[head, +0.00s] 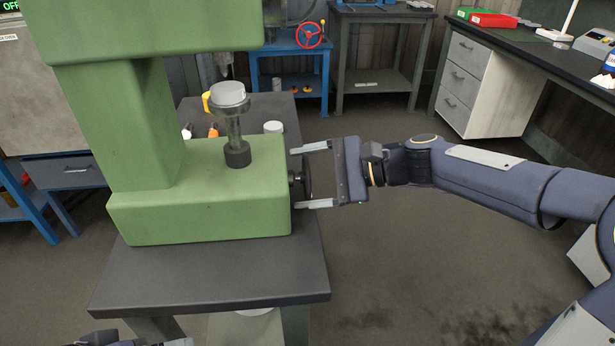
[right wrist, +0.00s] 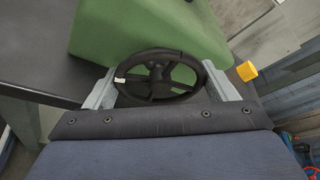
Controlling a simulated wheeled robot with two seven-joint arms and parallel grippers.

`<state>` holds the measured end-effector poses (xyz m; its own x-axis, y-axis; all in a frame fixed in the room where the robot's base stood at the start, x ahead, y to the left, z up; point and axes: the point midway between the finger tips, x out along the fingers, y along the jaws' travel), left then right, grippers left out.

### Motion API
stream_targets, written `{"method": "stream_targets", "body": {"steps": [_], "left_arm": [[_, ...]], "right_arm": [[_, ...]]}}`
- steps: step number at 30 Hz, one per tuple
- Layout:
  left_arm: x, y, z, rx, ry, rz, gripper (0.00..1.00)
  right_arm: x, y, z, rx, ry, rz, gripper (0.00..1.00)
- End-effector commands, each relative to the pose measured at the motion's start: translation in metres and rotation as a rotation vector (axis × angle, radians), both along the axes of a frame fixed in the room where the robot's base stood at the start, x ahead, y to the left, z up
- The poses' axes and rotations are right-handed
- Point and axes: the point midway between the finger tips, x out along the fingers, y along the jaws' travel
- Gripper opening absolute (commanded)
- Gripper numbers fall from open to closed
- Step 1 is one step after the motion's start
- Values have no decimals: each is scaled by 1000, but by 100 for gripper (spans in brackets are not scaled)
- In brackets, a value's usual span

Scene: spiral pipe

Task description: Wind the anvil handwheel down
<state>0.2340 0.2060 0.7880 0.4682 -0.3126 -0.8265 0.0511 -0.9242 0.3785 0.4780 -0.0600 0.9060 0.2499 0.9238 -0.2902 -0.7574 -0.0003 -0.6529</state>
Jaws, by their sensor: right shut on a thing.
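The black handwheel (head: 304,178) sits on the right side of the green machine base (head: 200,212). In the right wrist view the handwheel (right wrist: 158,78) has a dark rim, spokes and a small white mark at its left. My right gripper (head: 318,176) is shut on the handwheel, with one finger on each side of the rim. The round grey anvil (head: 230,94) stands on a post above the base, below the machine's tip (head: 225,68), with a gap between them. My left gripper (head: 178,342) only just shows at the bottom edge; its jaws are cut off.
The machine stands on a dark table (head: 210,280). An orange-tipped tool (head: 213,131) and a white round piece (head: 273,127) lie behind the base. A blue workbench (head: 290,75) with a red wheel (head: 309,35) stands at the back. The floor at the right is clear.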

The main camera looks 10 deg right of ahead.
Motion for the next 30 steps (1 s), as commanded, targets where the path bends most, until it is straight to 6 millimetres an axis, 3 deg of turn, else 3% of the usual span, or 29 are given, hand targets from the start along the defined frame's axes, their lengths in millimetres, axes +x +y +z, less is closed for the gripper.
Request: {"method": "stream_targets", "body": {"steps": [2,3,7,21,26,30], "left_arm": [[0,0,0,0,0,0,100],[0,0,0,0,0,0,100],[0,0,0,0,0,0,100],[0,0,3,0,0,0,100],[0,0,24,0,0,0,100],[0,0,52,0,0,0,100]], "right_arm": [[0,0,0,0,1,0,56],[0,0,0,0,1,0,84],[0,0,0,0,1,0,100],[0,0,1,-1,12,1,100],[0,0,6,-2,94,2,100],[1,1,10,-2,242,3,100]]}}
